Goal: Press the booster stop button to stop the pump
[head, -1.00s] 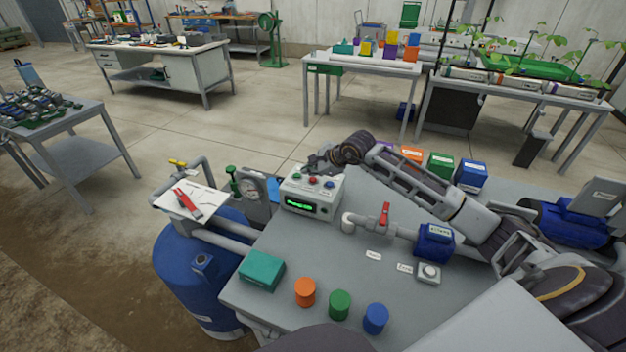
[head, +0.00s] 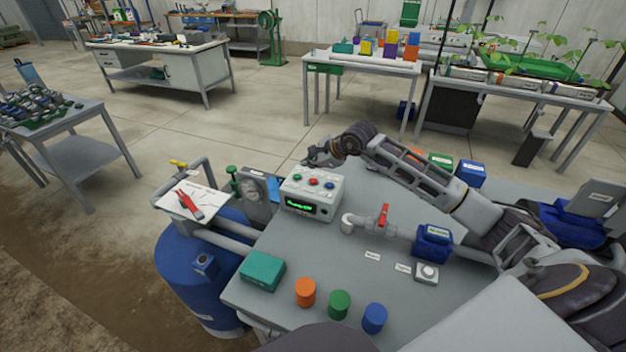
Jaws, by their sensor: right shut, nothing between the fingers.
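A pale control box (head: 312,195) stands at the far left of the grey bench, with a lit green display on its front. A small box with a round white button (head: 427,271) sits at the bench's middle right beside a label. My right gripper (head: 314,157) is shut and empty, just behind and above the control box's back edge, apart from the red button. My left gripper is not in view.
A pipe with a red valve handle (head: 384,215) runs right of the control box to a blue unit (head: 433,243). A teal box (head: 262,271) and orange, green and blue cylinders line the front edge. A blue tank (head: 200,280) stands left.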

